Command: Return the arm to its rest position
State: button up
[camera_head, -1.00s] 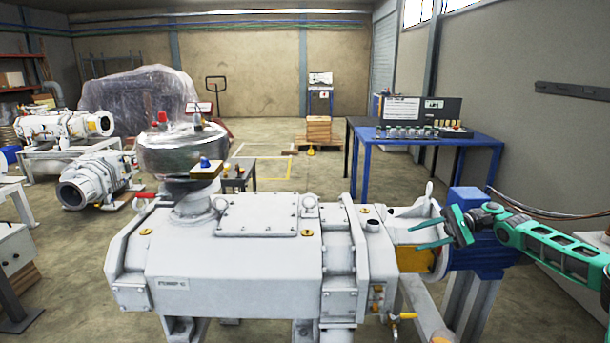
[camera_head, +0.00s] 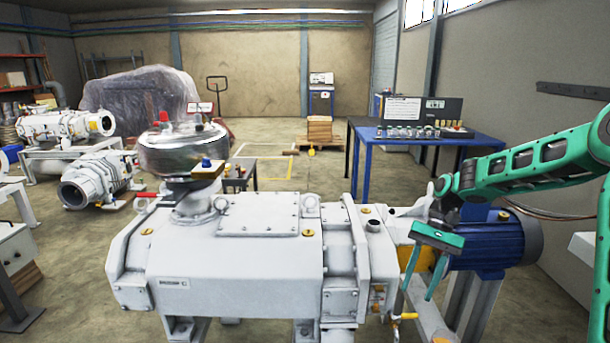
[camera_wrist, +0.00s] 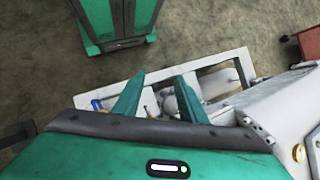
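My gripper (camera_head: 417,293) hangs at the right end of the grey screw vacuum pump (camera_head: 235,265), in front of the blue motor (camera_head: 497,244). Its two green fingers point down and stand apart with nothing between them. My green arm reaches in from the right edge and bends down at the wrist. In the wrist view the gripper (camera_wrist: 158,76) shows both fingers apart and empty above a pale frame (camera_wrist: 232,75). The pump (camera_wrist: 295,110) fills the right side of that view. Whether the gripper touches the pump or motor cannot be told.
A blue table (camera_head: 432,138) with an open case and small parts stands behind the motor. A round metal vessel (camera_head: 183,152) sits on the pump's left end. A yellow valve (camera_head: 408,317) juts out below the gripper. Open floor lies beyond the pump.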

jog(key=s+d+r+t+h, duration=0.1)
jog(key=s+d+r, duration=0.2)
jog(key=s, duration=0.7)
jog(key=s+d+r+m+t+h, duration=0.1)
jog(key=s+d, duration=0.4)
jog(key=s, duration=0.5)
jog(key=s+d+r+t+h, duration=0.2)
jog(key=s+d+r+t, duration=0.1)
jog(key=s, duration=0.7)
jog(key=shift+s+d+r+m, duration=0.4)
jog(key=shift+d+r, duration=0.2)
jog(key=shift+r, duration=0.3)
jog(key=shift+s+f, duration=0.15)
jog(key=shift+s, duration=0.25)
jog(key=shift+c, duration=0.9)
jog(key=shift+a, duration=0.15)
